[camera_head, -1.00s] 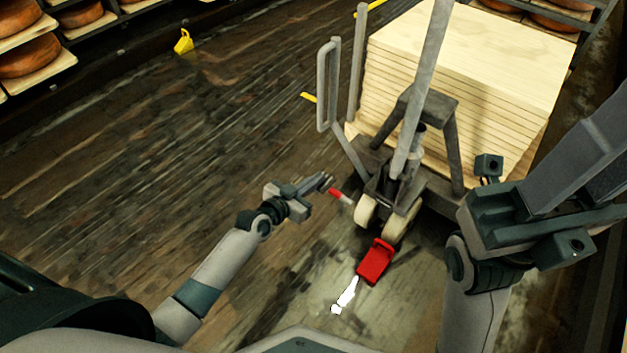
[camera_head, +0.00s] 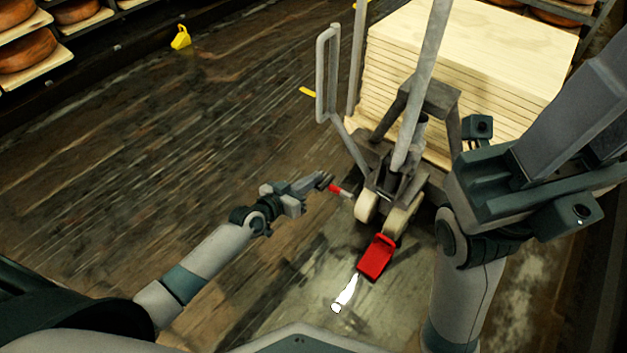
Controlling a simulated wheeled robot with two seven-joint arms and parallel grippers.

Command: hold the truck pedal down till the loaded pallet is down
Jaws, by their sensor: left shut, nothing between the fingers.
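The pallet truck (camera_head: 398,180) stands right of centre, its grey mast and handle rising in front of a tall stack of pale boards (camera_head: 475,45). A small red-tipped lever (camera_head: 336,189) sticks out at its left side, low down. A larger red pedal (camera_head: 377,257) sits at its near end, behind the pale wheels. My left gripper (camera_head: 326,181) is shut and empty, its tips right beside the red-tipped lever; I cannot tell whether they touch. My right gripper (camera_head: 590,110) is up close at the right; its finger gap is unclear. The pallet's underside is hidden.
Shelves with cheese wheels (camera_head: 28,52) line the upper left. A small yellow object (camera_head: 181,38) lies on the floor near them. The dark plank floor at left is clear. A bright white piece (camera_head: 344,294) shows below the red pedal.

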